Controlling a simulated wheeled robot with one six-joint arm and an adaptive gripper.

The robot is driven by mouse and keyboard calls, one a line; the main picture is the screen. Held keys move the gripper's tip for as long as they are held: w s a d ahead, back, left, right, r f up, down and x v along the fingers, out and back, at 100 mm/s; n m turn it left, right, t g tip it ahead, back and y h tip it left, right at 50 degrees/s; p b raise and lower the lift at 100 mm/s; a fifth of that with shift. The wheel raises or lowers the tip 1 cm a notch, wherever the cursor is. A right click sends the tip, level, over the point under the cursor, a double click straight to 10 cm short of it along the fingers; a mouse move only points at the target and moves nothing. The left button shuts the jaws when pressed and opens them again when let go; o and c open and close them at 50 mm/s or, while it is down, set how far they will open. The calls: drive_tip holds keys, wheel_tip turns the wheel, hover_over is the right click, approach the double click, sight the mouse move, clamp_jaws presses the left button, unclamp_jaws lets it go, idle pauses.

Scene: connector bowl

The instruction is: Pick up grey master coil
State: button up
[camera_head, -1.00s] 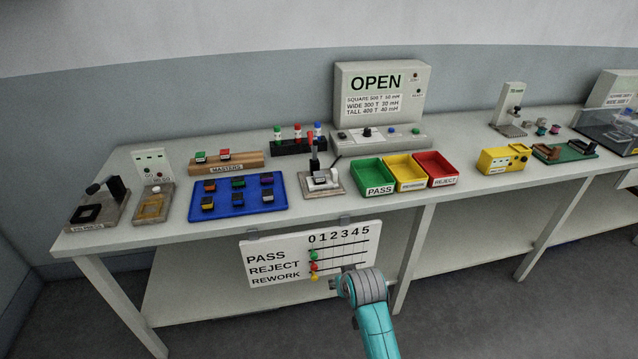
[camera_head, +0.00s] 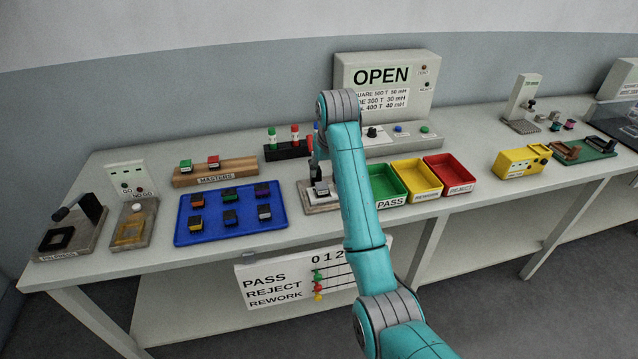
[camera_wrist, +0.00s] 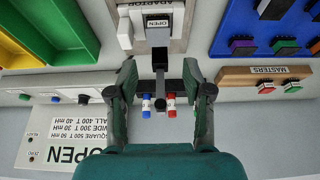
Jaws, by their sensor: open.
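A small block with a grey-white top (camera_head: 321,189) sits in the adaptor fixture (camera_head: 309,206), left of the green bin. It may be the grey master coil, but I cannot tell for sure. In the head view my arm hides my gripper.
A blue tray (camera_head: 182,229) with several coils lies left of the fixture. Green (camera_head: 388,181), yellow (camera_head: 418,174) and red (camera_head: 450,170) bins stand to the right. A dark rack (camera_head: 284,153) with coloured-capped pieces and the OPEN meter (camera_head: 388,77) stand behind.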

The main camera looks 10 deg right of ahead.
sight(321, 184)
drive_tip(key=x, duration=1)
drive_tip(key=shift+w+d, duration=0.1)
drive_tip(key=shift+w, duration=0.2)
drive_tip(key=shift+c, duration=0.2)
drive_tip(key=c, duration=0.9)
